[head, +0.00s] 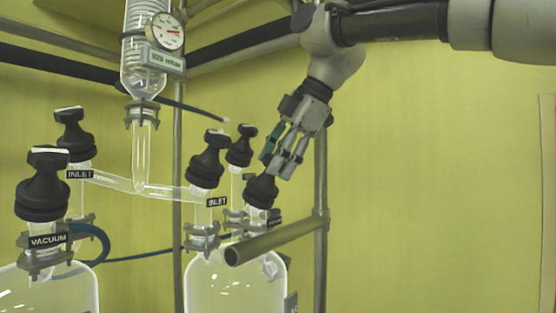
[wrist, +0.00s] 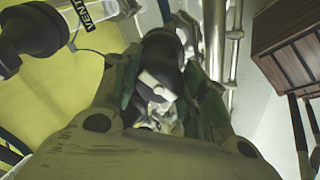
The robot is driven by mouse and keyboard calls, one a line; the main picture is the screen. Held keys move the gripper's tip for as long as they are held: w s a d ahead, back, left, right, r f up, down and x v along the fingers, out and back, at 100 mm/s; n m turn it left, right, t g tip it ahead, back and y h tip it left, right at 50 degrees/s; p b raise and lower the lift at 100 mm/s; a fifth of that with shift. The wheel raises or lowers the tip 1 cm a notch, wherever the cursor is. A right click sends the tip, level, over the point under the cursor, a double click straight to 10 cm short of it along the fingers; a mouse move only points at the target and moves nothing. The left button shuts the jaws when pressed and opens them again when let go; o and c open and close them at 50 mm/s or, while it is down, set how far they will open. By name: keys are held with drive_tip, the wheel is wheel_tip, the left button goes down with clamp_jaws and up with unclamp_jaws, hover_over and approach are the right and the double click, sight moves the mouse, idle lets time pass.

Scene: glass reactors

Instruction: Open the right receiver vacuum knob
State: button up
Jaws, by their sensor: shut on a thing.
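The right receiver (head: 232,285) is a clear glass vessel at bottom centre in the head view. A black knob (head: 260,191) stands on its right-hand neck, with a label partly hidden below it; I take this as the vacuum knob. My gripper (head: 280,163) comes down from the upper right, its fingers shut on this knob's top. In the wrist view the knob (wrist: 165,60), with a white mark on top, sits between the green-padded fingers of my gripper (wrist: 162,100). The fingers hide part of the knob. I cannot tell how far it is turned.
An INLET knob (head: 208,160) and another black knob (head: 240,147) stand close to the left. A VENT label (wrist: 83,12) shows in the wrist view. A metal bar (head: 275,240) crosses in front. The left receiver (head: 50,290) has its own knobs. Free room lies right.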

drive_tip(key=n, duration=0.5)
drive_tip(key=shift+r+n, duration=0.1)
drive_tip(key=shift+n, duration=0.3)
drive_tip(key=n, duration=0.4)
drive_tip(key=shift+g+h, duration=0.3)
drive_tip(key=shift+h, duration=0.1)
drive_tip(key=n, duration=0.4)
drive_tip(key=shift+a+n, duration=0.1)
drive_tip(key=shift+n, duration=0.3)
drive_tip(key=n, duration=0.4)
drive_tip(key=shift+n+h, duration=0.3)
drive_tip(key=shift+n, duration=0.1)
drive_tip(key=o, duration=1)
drive_tip(key=shift+o, duration=0.2)
drive_tip(key=shift+r, duration=0.15)
drive_tip(key=v, duration=1.1)
drive_tip(key=shift+r, duration=0.35)
